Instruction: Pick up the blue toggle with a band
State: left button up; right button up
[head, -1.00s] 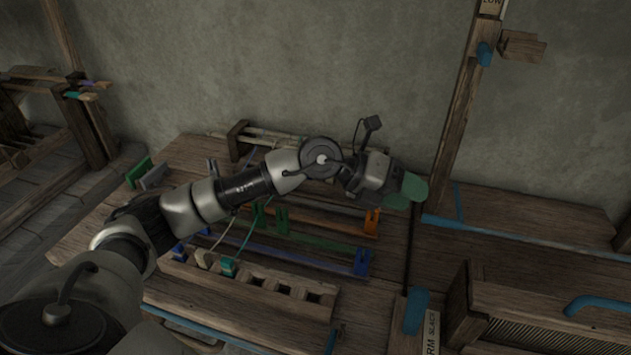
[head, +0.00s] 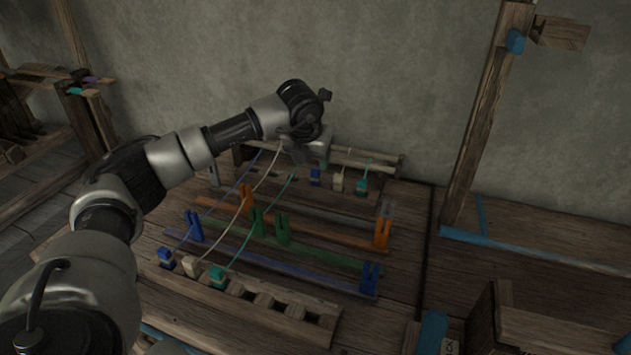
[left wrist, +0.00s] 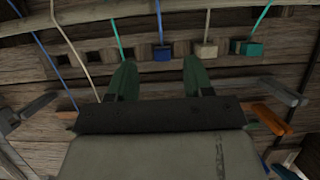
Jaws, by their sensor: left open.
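Two small blue toggles show in the head view. One blue toggle (head: 315,177) hangs on a cord at the back rack, beside a cream toggle (head: 337,180) and a teal toggle (head: 361,188). The other blue toggle (head: 166,258) is at the left end of the front rack. I cannot make out a band on either. My left gripper (head: 316,160) is above the back rack, fingers mostly hidden. In the left wrist view its green fingers (left wrist: 160,76) are open and empty, with a blue toggle (left wrist: 162,53) beyond the gap between the tips.
The front rack (head: 325,298) has several empty slots at right. Orange (head: 382,233), green (head: 283,228) and blue (head: 370,279) uprights stand on coloured bars between the racks. Cords stretch from front toggles towards the back. A wooden post (head: 478,130) rises at right.

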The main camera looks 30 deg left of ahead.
aim_at(315, 170)
pick_arm(q)
jog(key=x, duration=0.5)
jog(key=shift+s+d+f, duration=0.15)
jog(key=shift+c, duration=0.3)
grip_shut()
